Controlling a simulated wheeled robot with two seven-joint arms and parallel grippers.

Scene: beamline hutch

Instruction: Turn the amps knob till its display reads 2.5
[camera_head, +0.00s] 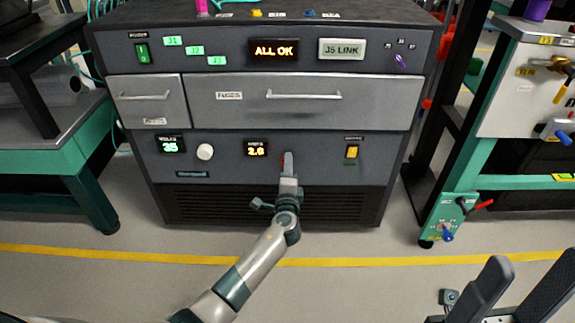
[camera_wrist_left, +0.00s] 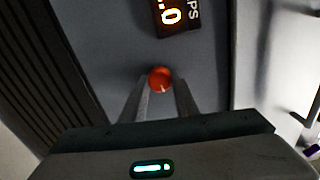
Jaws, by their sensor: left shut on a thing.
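The amps display (camera_head: 256,149) on the grey cabinet's lower panel appears to read 2.6 in orange digits. It shows only in part at the top of the left wrist view (camera_wrist_left: 172,14), turned and cut off. The amps knob is red-orange and round (camera_wrist_left: 160,78), with a light mark on its face. In the head view it is mostly hidden behind my left gripper (camera_head: 288,158). That gripper is shut on the knob, one finger on each side of it. My right gripper (camera_head: 533,265) is open and empty at the bottom right of the head view, well away from the panel.
The volts display (camera_head: 170,145) reads 35, beside a white knob (camera_head: 205,152). A yellow switch (camera_head: 351,152) sits right of the amps knob. Two shut drawers with handles (camera_head: 304,96) are above. A green-framed bench (camera_head: 50,148) stands left, a valve panel (camera_head: 450,217) right.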

